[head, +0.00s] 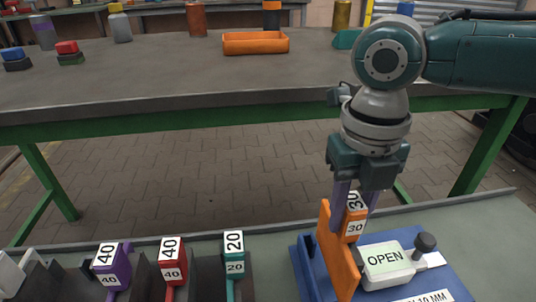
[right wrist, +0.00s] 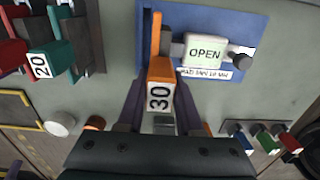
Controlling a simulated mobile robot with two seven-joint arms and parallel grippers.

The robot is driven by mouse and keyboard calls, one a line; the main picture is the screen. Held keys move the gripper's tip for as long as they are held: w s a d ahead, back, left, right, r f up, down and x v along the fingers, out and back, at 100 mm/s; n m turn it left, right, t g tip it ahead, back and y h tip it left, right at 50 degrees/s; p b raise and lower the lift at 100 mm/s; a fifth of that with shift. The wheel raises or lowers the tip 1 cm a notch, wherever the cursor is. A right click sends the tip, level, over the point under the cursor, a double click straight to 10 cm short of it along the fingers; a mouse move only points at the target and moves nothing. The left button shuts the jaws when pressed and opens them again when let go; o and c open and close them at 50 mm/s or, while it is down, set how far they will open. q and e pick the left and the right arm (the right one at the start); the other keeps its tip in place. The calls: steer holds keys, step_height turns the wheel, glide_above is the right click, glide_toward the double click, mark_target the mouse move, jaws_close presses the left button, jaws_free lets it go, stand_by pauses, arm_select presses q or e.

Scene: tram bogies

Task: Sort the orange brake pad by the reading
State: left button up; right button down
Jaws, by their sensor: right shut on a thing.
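The orange brake pad (head: 354,226), labelled 30, is between the purple fingers of my right gripper (head: 355,204), which is shut on it. In the right wrist view the pad (right wrist: 160,72) sits between both fingers (right wrist: 160,104). A tall orange plate (head: 338,255) stands against the pad; I cannot tell whether they are joined. They are at a blue gauge base (head: 307,270), beside a pale display (head: 386,263) that reads OPEN. Whether the pad touches the base is hidden.
A dark rack at front left holds purple (head: 113,270) and red (head: 173,271) pads labelled 40 and a teal pad (head: 234,265) labelled 20. A dark knob (head: 424,243) stands beside the display. An orange tray (head: 256,43) is on the far table.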

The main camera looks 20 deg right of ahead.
steer(key=shift+d+r, duration=0.1)
steer(key=shift+r, duration=0.3)
steer(key=shift+w+a+r+p, duration=0.1)
steer(key=shift+a+r+p, duration=0.2)
steer(key=shift+r+p, duration=1.75)
steer(key=shift+p, duration=0.35)
